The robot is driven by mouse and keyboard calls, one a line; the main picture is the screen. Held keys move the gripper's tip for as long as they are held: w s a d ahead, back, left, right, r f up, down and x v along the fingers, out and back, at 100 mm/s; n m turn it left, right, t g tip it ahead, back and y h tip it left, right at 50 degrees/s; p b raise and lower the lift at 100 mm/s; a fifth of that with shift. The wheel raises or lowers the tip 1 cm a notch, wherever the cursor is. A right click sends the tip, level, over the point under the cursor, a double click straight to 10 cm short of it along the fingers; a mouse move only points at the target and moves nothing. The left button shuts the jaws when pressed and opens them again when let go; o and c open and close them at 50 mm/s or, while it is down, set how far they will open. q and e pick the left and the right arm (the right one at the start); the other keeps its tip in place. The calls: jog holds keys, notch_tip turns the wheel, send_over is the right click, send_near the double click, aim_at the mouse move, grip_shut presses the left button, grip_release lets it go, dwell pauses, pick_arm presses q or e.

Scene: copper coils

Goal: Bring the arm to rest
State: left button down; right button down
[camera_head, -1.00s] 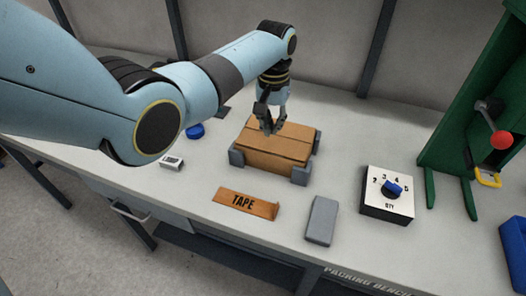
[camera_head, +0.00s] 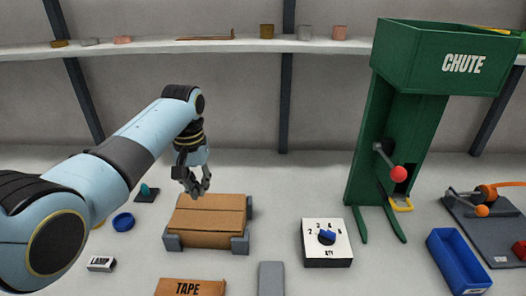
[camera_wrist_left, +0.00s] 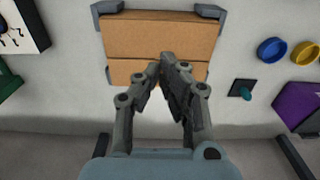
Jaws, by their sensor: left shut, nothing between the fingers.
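My left arm comes in from the left in the head view. Its gripper (camera_head: 198,191) hangs above the back left of a closed cardboard box (camera_head: 208,222), apart from it as far as I can tell. The box sits between grey corner blocks on the bench. In the left wrist view the gripper (camera_wrist_left: 165,62) has its fingertips together with nothing between them, and the box (camera_wrist_left: 150,38) lies beyond them. My right gripper is in neither view.
A dial box (camera_head: 327,243) stands right of the cardboard box. Farther right are a green chute (camera_head: 425,90) with a red-knobbed lever and a blue bin (camera_head: 459,262). A shelf (camera_head: 220,46) runs along the back wall.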

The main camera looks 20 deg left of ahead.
pick_arm(q)
jog(key=s+f+m+t, duration=0.1)
jog(key=s+f, duration=0.2)
jog(key=s, duration=1)
jog(key=s+d+r+m+t, duration=0.1)
jog(key=s+r, duration=0.4)
jog(key=s, duration=0.4)
jog(key=s+d+r+m+t, duration=0.1)
jog(key=s+r+m+t, duration=0.1)
jog(key=s+r, duration=0.5)
jog(key=s+a+f+g+b, duration=0.15)
jog(key=f+b, duration=0.55)
jog(key=f, duration=1.5)
jog(key=s+a+f+b, duration=0.1)
jog(key=s+f+b, duration=0.4)
jog(key=f, duration=1.7)
jog(key=s+f+b, duration=0.4)
jog(key=s+f, duration=0.1)
jog(key=f, duration=0.3)
jog(key=s+f+g+b, duration=0.1)
jog(key=s+f+b, duration=0.3)
jog(key=f, duration=0.4)
jog(key=s+a+f+n+b, duration=0.1)
jog(key=s+f+b, duration=0.3)
jog(key=s+f, duration=0.2)
notch_tip(320, 180, down, 3)
jog(key=shift+s+r+y, duration=0.1)
jog(key=shift+s+y, duration=0.25)
jog(key=shift+y, duration=0.05)
